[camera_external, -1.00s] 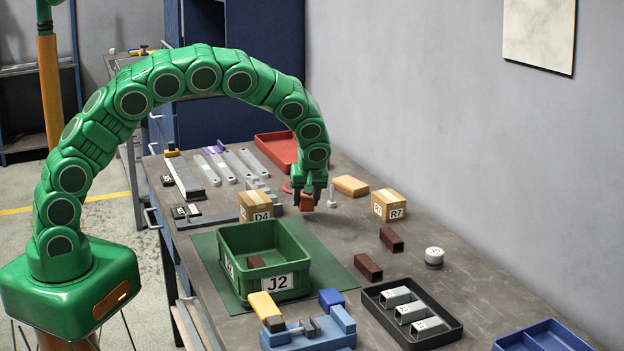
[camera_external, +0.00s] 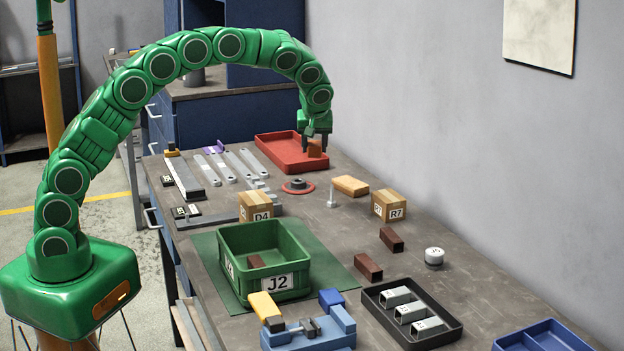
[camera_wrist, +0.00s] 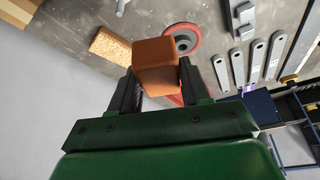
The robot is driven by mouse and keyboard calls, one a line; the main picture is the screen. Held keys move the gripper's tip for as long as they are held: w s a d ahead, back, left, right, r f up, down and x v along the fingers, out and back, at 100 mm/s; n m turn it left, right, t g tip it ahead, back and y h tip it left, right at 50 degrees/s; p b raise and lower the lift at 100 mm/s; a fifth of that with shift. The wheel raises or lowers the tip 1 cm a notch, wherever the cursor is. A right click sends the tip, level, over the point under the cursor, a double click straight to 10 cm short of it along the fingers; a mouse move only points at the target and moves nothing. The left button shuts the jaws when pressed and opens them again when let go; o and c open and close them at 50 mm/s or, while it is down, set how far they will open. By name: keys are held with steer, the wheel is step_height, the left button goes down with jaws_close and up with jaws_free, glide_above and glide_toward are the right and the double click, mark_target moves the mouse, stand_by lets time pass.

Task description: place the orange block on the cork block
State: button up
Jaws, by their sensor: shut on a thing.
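My gripper (camera_external: 314,150) is shut on the orange block (camera_external: 314,146), over the red tray at the far end of the bench. In the wrist view the orange block (camera_wrist: 155,62) sits between the two fingers of my gripper (camera_wrist: 158,82). The cork block (camera_external: 350,186) lies flat on the bench, nearer than my gripper and to its right, apart from it. The cork block (camera_wrist: 110,46) also shows in the wrist view with a speckled face, left of the orange block. Its top looks bare.
The red tray (camera_external: 272,148) is below my gripper. A red ring-shaped part (camera_external: 298,187) and a thin upright grey post (camera_external: 332,195) stand near the cork block. Flat metal bars lie to the left.

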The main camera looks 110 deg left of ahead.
steer(key=shift+s+a+r, duration=0.15)
steer(key=shift+s+a, duration=0.25)
steer(key=shift+a, duration=0.25)
steer(key=shift+s+a+r, duration=0.15)
steer(key=shift+s+a, duration=0.2)
steer(key=shift+a, duration=0.3)
steer(key=w+a+f, duration=0.1)
steer(key=a, duration=0.1)
glide_toward(350, 180)
steer(key=shift+s+a+f, duration=0.65)
steer(key=shift+s+a, duration=0.15)
steer(key=shift+s, duration=0.05)
steer(key=shift+w+a+f, duration=0.25)
steer(key=shift+a+f, duration=0.05)
steer(key=shift+f, duration=0.1)
steer(key=shift+w+a+f, duration=0.1)
steer(key=shift+a+f, duration=0.05)
steer(key=shift+f, duration=0.2)
steer(key=shift+f, duration=1.35)
steer(key=shift+f, duration=0.1)
